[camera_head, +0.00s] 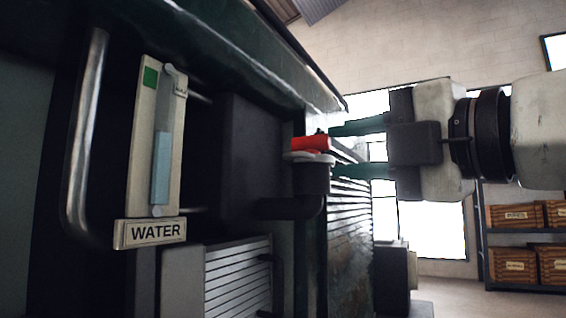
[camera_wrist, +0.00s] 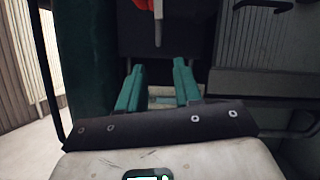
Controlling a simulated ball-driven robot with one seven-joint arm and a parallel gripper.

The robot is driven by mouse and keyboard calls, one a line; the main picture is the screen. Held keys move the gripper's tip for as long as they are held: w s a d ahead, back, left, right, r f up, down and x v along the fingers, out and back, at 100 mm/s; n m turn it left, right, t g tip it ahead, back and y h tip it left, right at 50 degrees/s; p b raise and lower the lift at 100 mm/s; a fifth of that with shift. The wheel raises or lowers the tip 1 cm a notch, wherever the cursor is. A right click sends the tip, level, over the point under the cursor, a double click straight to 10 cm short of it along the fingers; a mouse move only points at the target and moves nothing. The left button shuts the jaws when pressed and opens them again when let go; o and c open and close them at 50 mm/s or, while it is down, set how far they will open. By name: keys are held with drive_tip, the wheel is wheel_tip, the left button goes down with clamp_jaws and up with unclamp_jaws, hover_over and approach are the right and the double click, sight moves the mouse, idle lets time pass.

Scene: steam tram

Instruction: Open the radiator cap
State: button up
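The radiator cap (camera_head: 310,143) is red and sits on a grey ring at the top of a short black filler neck (camera_head: 311,178). In the wrist view, a bit of the red cap (camera_wrist: 143,4) shows at the top edge, beyond my fingertips. My gripper (camera_head: 334,150) comes in from the right, with its two teal fingers just right of the cap. In the wrist view my gripper (camera_wrist: 158,72) is open, with a clear gap between the fingers and nothing held. Whether a finger touches the cap cannot be told.
A water gauge (camera_head: 160,140) with a WATER plate (camera_head: 150,232) is on the left, beside a metal handrail (camera_head: 80,140). A dark green beam (camera_head: 230,50) runs above the cap. Louvred panels are below and behind it. Shelves with crates (camera_head: 515,215) stand far right.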

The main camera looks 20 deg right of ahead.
sight(295, 155)
drive_tip(key=shift+p+x, duration=3.45)
drive_tip(key=shift+x, duration=1.9)
drive_tip(key=shift+c, duration=0.2)
clamp_jaws()
drive_tip(key=shift+r, duration=0.1)
